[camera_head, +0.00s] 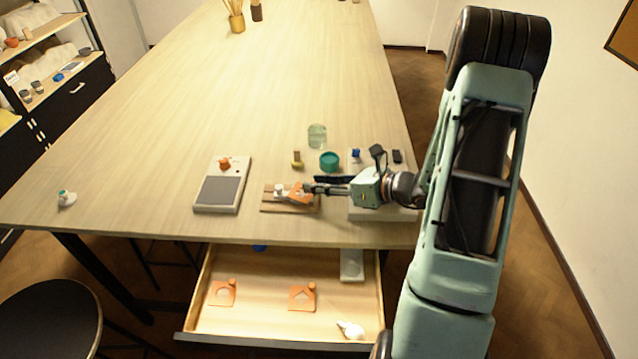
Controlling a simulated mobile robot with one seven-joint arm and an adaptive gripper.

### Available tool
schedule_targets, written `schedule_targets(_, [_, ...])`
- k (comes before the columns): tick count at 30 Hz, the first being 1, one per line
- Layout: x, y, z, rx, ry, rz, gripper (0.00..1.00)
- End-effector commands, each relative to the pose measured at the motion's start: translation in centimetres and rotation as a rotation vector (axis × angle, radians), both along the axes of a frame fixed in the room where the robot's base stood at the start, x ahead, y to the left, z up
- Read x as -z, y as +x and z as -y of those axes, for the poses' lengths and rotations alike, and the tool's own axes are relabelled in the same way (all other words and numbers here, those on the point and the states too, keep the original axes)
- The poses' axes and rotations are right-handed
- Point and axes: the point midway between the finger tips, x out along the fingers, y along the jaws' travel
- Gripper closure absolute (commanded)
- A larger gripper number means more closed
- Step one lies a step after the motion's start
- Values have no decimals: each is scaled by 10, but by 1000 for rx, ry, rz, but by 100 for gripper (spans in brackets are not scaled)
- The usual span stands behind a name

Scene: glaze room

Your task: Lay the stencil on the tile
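An orange stencil (299,197) is at the tips of my gripper (308,188), just over the right part of a flat brown board (270,206) on the table. The fingers look closed on it, and it appears slightly tilted. I cannot tell whether it touches the board. A small white piece (279,189) stands on the board, left of the stencil. The tile is not clearly distinguishable from the board, and the fingers partly hide this area. Two more orange stencils with knobs, a left one (222,294) and a right one (302,298), lie in the open drawer.
The open drawer (262,325) juts out below the table's front edge. A grey-topped device (220,192) with an orange knob stands left of the board. A teal bowl (329,161) and glass jar (317,136) stand behind. The table's middle (220,90) is clear.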

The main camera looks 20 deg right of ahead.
Motion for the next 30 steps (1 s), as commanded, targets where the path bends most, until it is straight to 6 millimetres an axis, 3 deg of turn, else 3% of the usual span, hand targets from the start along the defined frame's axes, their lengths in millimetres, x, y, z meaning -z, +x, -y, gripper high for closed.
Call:
schedule_targets(5, [-5, -4, 7, 3, -1, 1, 71])
schedule_targets(19, [-39, -64, 70, 3, -2, 2, 71])
schedule_targets(30, [-47, -77, 82, -1, 0, 0, 71])
